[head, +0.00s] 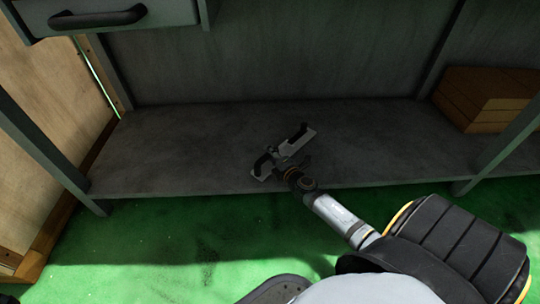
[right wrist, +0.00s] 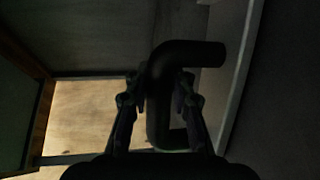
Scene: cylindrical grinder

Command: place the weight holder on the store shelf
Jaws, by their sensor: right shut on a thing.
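The weight holder (head: 302,141) is a small piece with dark, bent ends and paler grey faces, seen over the lower shelf in the head view. In the right wrist view, the weight holder (right wrist: 190,54) shows as a dark, C-like bent shape between the two fingers. My right gripper (head: 287,161) is shut on it. The grey store shelf (head: 180,155) lies under and behind it. I cannot tell whether the holder touches the shelf. My left gripper is not in view.
A stack of wooden blocks (head: 487,97) sits at the shelf's right. A drawer with a dark handle (head: 98,18) hangs above at the left. Shelf legs stand at both sides. The shelf's left part is bare. The floor (head: 150,240) is green.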

